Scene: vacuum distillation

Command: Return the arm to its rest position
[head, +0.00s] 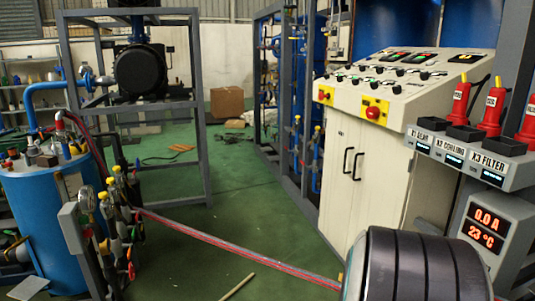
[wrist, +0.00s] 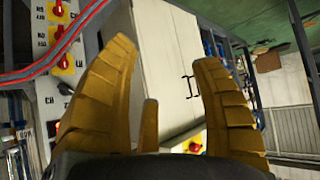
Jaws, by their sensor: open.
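My gripper (wrist: 168,95) shows in the wrist view with its yellow ribbed fingers spread apart and nothing between them. Beyond the fingers is the white control cabinet (wrist: 163,50) with black handles, seen at a tilted angle. In the head view a dark, ribbed rounded part of my arm fills the bottom right, in front of the cabinet (head: 352,190). The fingers are not visible in the head view.
A control desk (head: 405,80) with knobs and red buttons tops the cabinet. Red plugs (head: 491,108) stand in labelled sockets at right. A blue tank (head: 45,225) with valves stands at left. A red hose (head: 240,250) crosses the green floor. Open floor (head: 245,180) lies mid-view.

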